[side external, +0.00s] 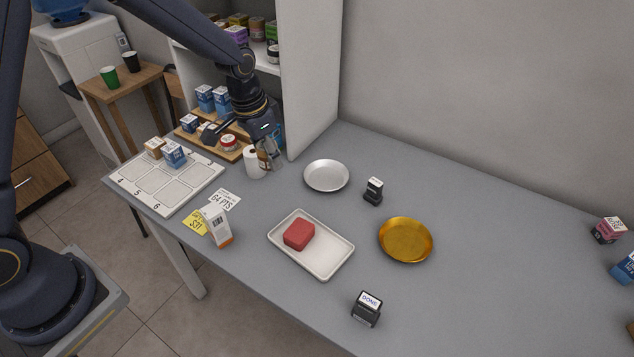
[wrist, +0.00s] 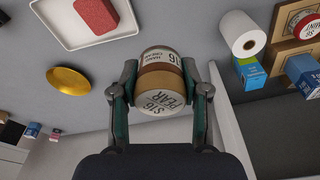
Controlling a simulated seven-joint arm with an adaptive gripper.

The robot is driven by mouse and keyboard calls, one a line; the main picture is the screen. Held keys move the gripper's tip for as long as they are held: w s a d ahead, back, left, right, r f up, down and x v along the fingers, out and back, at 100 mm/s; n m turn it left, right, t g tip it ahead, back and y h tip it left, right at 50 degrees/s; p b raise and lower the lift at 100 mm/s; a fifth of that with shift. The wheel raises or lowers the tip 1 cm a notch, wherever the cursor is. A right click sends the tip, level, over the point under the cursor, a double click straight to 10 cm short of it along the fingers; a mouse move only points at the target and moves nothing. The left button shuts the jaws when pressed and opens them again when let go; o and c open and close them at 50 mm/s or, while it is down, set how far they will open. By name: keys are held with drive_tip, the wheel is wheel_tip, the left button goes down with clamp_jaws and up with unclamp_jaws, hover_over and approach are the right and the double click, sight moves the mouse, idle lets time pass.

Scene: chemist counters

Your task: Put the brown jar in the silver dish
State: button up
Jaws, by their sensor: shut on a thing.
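The brown jar (wrist: 160,79) is between the two fingers of my gripper (wrist: 160,92) in the wrist view, with a white label and a printed pale end facing the camera. My gripper is shut on it. In the side view my gripper (side external: 268,152) is near the shelf, and the jar (side external: 263,159) shows partly between the fingers, beside a white roll. The silver dish (side external: 326,176) lies empty on the grey counter, to the right of my gripper. I cannot make out the silver dish in the wrist view.
The white roll (side external: 252,165) stands close to my gripper. A gold dish (side external: 405,240), a tray (side external: 325,262) with a red block and a black stamp (side external: 373,190) are on the counter. A shelf side panel (side external: 312,85) rises behind.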

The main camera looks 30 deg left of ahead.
drive_tip(key=w+d+f, duration=0.1)
drive_tip(key=d, duration=0.2)
hover_over(322, 184)
drive_tip(key=shift+m, duration=0.3)
drive_tip(key=f, duration=0.9)
drive_tip(key=shift+s+a+f, duration=0.1)
drive_tip(key=shift+s+f, duration=0.1)
drive_tip(key=shift+s, duration=0.1)
drive_tip(key=shift+f, duration=1.6)
drive_tip(key=shift+f, duration=0.25)
drive_tip(key=shift+f, duration=0.25)
drive_tip(key=o, duration=1.2)
drive_tip(key=shift+r, duration=0.15)
